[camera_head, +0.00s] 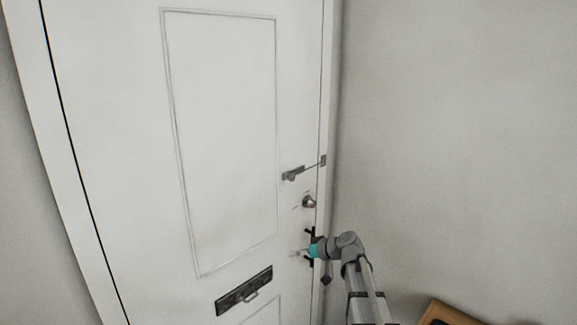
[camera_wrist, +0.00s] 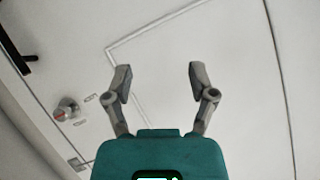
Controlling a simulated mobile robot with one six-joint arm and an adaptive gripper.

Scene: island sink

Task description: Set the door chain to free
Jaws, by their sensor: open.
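The door chain (camera_head: 303,172) is a grey metal piece on the white door (camera_head: 220,130), near its right edge. It reaches toward a small plate on the frame. In the wrist view, a small grey metal piece (camera_wrist: 76,163) at the lower left appears to be part of the chain, partly cut off. My gripper (camera_head: 298,253) is below the chain in the head view, close to the door beside the black handle. In the wrist view my gripper (camera_wrist: 158,76) is open and empty, its fingers facing bare door panel. It is apart from the chain.
A round lock knob (camera_head: 308,201) with a red mark sits between chain and handle; it also shows in the wrist view (camera_wrist: 67,108). The black handle (camera_head: 311,234) is beside my gripper. A letter slot (camera_head: 244,291) is lower left. A wooden object (camera_head: 450,314) is lower right. The grey wall borders the door.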

